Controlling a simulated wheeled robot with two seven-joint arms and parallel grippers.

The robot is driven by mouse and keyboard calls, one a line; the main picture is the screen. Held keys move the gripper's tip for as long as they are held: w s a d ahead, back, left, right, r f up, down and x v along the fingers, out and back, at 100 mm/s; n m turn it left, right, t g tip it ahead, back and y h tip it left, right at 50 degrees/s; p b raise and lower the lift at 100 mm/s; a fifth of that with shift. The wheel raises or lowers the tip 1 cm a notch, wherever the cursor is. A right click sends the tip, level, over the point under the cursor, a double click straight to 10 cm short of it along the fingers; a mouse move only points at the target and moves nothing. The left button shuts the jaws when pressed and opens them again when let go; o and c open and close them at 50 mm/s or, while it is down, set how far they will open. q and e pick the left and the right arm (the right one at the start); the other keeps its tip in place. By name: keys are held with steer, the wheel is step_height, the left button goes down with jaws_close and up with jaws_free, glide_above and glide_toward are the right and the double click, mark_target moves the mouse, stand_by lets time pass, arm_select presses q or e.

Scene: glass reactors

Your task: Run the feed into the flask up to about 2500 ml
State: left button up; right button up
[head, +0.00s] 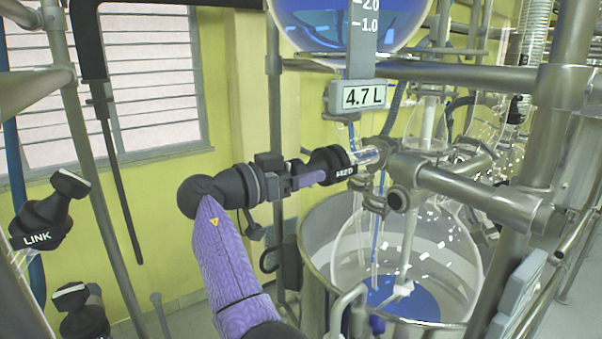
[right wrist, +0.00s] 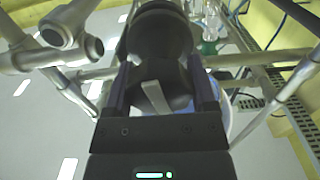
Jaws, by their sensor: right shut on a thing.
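The upper feed vessel (head: 345,28) holds blue liquid and has a scale with marks 1.0 and 2.0. A display (head: 364,96) below it reads 4.7 L. A black valve knob (head: 330,163) sits on the glass outlet under it. My right gripper (head: 316,176) is shut on this knob; the right wrist view shows its purple fingers (right wrist: 158,90) on either side of the knob (right wrist: 155,60), which has a pale stripe. The round glass flask (head: 450,245) stands below in a steel pot, with blue liquid (head: 408,298) at its bottom. A thin blue line (head: 376,235) runs down inside it. My left gripper is out of view.
Steel pipes and clamps (head: 470,190) crowd the right side around the flask. The steel pot (head: 318,240) surrounds the flask. Black fittings (head: 40,220), one marked LINK, stand at the left. A window (head: 150,85) and yellow wall lie behind.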

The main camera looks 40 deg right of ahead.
steer(key=n, duration=0.2)
steer(key=shift+r+n, duration=0.15)
steer(key=shift+n, duration=0.25)
steer(key=n+p, duration=0.1)
steer(key=n, duration=0.2)
steer(key=shift+w+n+p, duration=0.1)
steer(key=shift+n+p, duration=0.2)
steer(key=n+p, duration=0.2)
steer(key=n, duration=0.2)
steer(key=shift+n+p, duration=0.65)
steer(key=shift+n, duration=0.45)
